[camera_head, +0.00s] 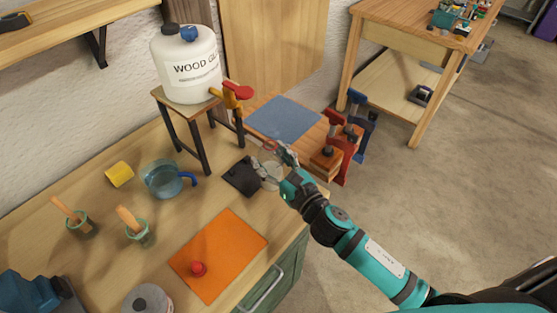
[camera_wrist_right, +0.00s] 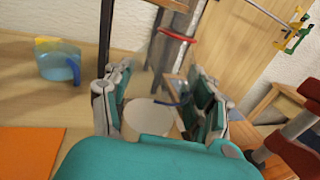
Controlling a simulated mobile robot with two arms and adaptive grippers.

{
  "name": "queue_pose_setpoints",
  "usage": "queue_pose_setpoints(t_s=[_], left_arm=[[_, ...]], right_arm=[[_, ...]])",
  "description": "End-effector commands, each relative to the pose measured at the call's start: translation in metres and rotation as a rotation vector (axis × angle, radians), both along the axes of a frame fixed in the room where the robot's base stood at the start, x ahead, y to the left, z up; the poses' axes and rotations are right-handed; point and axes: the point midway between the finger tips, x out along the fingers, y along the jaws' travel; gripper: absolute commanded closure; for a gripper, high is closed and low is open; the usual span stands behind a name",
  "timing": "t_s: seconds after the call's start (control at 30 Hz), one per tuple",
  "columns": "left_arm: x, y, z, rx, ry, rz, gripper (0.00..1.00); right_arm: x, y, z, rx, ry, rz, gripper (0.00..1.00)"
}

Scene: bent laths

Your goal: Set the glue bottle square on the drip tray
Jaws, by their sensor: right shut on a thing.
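The drip tray is a flat black square (camera_head: 240,178) on the bench, in front of a small wooden stool. My right gripper (camera_head: 273,165) is beside the tray's right edge in the head view. It is shut on a pale, see-through bottle (camera_head: 272,180), which I take to be the glue bottle. The fingers hide part of the bottle, and whether it touches tray or bench cannot be told. In the right wrist view a pale round body (camera_wrist_right: 143,118) shows between the fingers. My left gripper is not in view.
A large wood glue jug (camera_head: 190,70) stands on the stool (camera_head: 167,100), its red-handled tap (camera_head: 237,91) facing the tray. An orange mat (camera_head: 220,250) lies in front. Red clamps (camera_head: 340,150) stand right.

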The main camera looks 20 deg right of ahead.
Motion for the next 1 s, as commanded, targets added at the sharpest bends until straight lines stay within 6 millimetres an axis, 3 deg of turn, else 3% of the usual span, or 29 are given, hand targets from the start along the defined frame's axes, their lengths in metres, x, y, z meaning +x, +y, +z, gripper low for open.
queue_pose_setpoints(t_s=[0.2, 0.7, 1.0], left_arm=[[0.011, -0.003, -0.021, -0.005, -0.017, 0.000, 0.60], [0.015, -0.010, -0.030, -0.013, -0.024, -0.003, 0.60], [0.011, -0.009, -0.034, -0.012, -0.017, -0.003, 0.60]], right_arm=[[0.018, 0.012, -0.020, 0.001, -0.003, 0.000, 0.87], [0.065, 0.042, -0.030, -0.001, -0.004, 0.000, 0.87], [0.077, 0.051, -0.034, -0.001, -0.003, -0.001, 0.87]])
